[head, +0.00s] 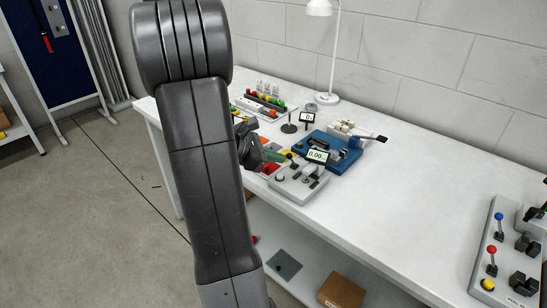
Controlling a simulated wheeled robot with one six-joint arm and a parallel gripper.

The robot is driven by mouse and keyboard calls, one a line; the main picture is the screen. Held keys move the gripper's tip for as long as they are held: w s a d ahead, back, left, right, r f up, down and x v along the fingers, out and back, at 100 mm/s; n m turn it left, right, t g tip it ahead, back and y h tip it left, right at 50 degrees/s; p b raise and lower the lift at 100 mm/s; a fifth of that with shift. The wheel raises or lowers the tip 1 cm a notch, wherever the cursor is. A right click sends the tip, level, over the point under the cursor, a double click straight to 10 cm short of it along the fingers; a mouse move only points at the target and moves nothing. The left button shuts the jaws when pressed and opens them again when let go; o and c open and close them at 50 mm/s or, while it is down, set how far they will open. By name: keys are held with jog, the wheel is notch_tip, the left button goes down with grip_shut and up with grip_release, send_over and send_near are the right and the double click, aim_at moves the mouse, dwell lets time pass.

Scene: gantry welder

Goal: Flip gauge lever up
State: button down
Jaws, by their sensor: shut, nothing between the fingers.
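A grey gauge fixture (298,185) stands at the front edge of the white bench, with a small display (317,156) reading about 0.00. My gripper (266,154) is just left of the fixture, partly hidden behind my own arm. It is shut and empty. I cannot tell whether it touches the lever.
A blue vise-like fixture (340,158) stands just behind the gauge. A rack with coloured knobs (262,102) and a lamp (331,97) are farther back. A lever panel (492,255) is at right; the bench between is clear.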

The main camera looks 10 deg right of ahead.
jog(key=shift+r, duration=0.1)
jog(key=shift+d+r+p, duration=0.1)
jog(key=shift+r+p, duration=0.15)
jog(key=shift+p, duration=0.55)
jog(key=shift+f+y, duration=0.1)
jog(key=shift+y, duration=0.2)
